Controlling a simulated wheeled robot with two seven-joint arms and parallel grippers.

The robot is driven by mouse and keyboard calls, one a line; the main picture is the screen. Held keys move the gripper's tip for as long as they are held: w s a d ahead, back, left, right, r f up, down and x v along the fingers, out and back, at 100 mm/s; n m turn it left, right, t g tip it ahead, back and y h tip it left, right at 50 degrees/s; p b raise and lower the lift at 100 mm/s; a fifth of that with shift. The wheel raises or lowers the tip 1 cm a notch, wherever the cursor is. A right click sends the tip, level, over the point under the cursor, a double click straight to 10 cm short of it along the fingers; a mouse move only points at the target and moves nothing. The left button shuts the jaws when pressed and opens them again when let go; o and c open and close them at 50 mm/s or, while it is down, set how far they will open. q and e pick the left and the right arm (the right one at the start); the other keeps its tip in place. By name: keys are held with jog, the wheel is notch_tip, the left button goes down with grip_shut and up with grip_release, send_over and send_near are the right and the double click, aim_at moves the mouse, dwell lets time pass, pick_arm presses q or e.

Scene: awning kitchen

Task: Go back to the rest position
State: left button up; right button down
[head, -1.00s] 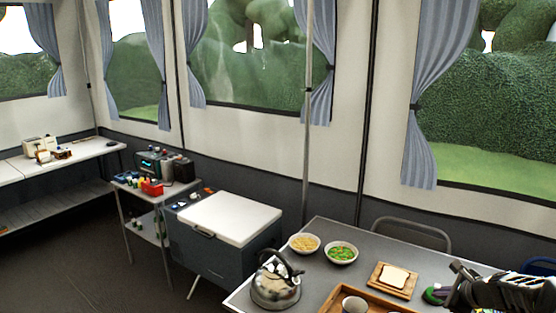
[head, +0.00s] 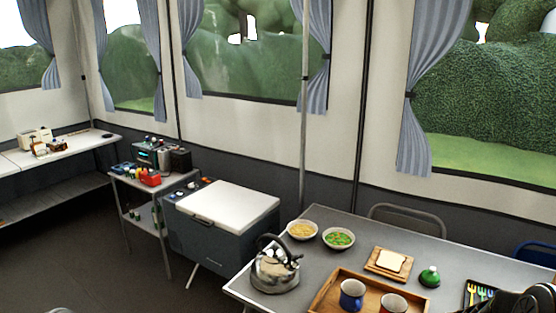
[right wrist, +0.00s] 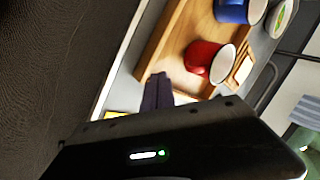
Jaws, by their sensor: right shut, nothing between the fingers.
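In the right wrist view my right gripper (right wrist: 158,92) is shut and empty, seen beside the wooden tray (right wrist: 168,40) and apart from the red mug (right wrist: 201,60). Dark parts of my right arm show at the lower right corner of the head view, over the right part of the table (head: 357,228). My left gripper is not in view; only a small grey shape shows at the bottom left edge of the head view.
The tray holds a blue mug (head: 352,294) and a red mug (head: 393,304). A kettle (head: 276,272), two bowls, bread on a board (head: 388,263), a green item (head: 429,277) and a cutlery tray (head: 478,294) share the table. A cooler (head: 222,230) stands to its left.

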jog(key=s+a+f+n+g+y+b, duration=0.1)
jog(key=s+a+f+n+b, duration=0.1)
jog(key=s+a+f+n, duration=0.55)
jog(key=s+a+f+n+g+y+b, duration=0.15)
jog(key=s+a+f, duration=0.35)
jog(key=a+f, duration=0.6)
jog(key=s+a+f+n+g+y+b, duration=0.2)
jog(key=s+a+f+n+g+b, duration=0.1)
jog(key=s+a, duration=1.3)
jog(key=a+f+n+b, duration=0.1)
jog(key=n, duration=0.1)
jog(key=shift+s+n+b, duration=0.15)
jog(key=shift+n+b, duration=0.15)
jog(key=shift+b, duration=0.05)
jog(key=shift+y, duration=0.25)
jog(key=shift+a, duration=0.1)
